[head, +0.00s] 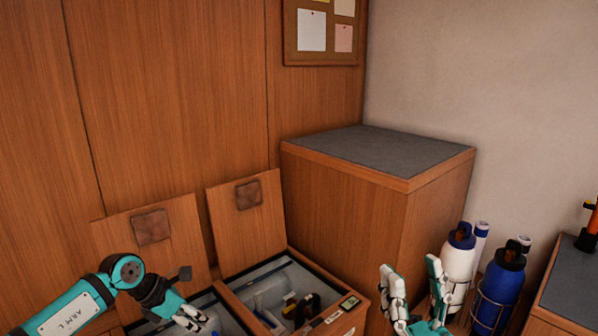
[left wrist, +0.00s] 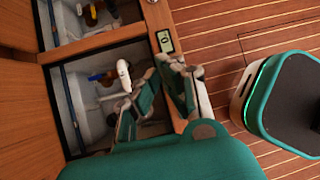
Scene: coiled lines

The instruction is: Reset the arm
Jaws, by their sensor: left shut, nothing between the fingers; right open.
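My left gripper (head: 192,318) is at the lower left of the head view, at the end of my teal arm marked "ARM L". It is low over the left open locker compartment. My right gripper (head: 414,284) is at the bottom centre-right of the head view. Its fingers point up and stand apart, open and empty.
Two open lockers with raised lids (head: 247,210) hold several small items. A wooden cabinet (head: 345,200) with a grey top stands behind. White (head: 459,255) and blue (head: 500,282) bottles sit in wire holders at right. Plank floor (left wrist: 235,25) shows in the left wrist view.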

